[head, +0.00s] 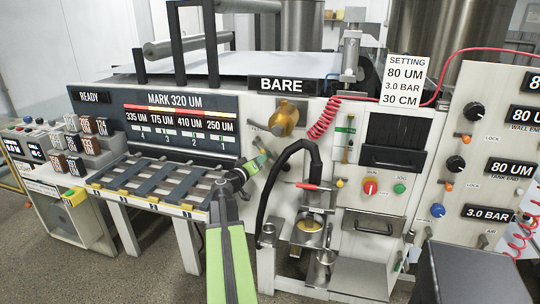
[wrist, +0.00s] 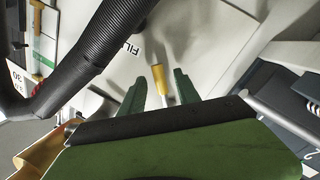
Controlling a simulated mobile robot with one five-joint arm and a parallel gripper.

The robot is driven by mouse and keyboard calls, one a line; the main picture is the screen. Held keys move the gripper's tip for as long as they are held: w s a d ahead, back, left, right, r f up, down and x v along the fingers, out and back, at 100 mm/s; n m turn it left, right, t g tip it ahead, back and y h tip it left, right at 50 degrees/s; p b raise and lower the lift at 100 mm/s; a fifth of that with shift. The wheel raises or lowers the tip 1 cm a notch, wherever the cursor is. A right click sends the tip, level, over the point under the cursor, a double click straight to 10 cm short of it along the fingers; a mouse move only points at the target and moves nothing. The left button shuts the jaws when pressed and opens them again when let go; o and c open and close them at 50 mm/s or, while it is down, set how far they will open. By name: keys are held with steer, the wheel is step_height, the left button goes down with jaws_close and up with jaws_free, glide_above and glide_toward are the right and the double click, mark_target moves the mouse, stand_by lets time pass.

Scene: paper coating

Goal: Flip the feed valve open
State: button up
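In the wrist view a small yellow handle (wrist: 159,77) on a pale metal stem stands out from the light panel. My gripper (wrist: 160,85) is open, with one green finger on each side of the handle and small gaps visible. In the head view my gripper (head: 262,162) is at the panel, left of the black hose; the yellow handle is not clear there. A red lever (head: 312,186) sits below the hose's upper end. I cannot tell which of these is the feed valve.
The thick black hose (head: 269,200) arches close to the right of my gripper; it also runs near it in the wrist view (wrist: 100,45). A brass fitting (head: 286,119) is above. The slotted rack (head: 150,183) juts out at left.

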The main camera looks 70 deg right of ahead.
steer(key=shift+d, duration=0.55)
steer(key=shift+c, duration=0.2)
steer(key=shift+s, duration=0.1)
jaws_close()
stand_by(0.8)
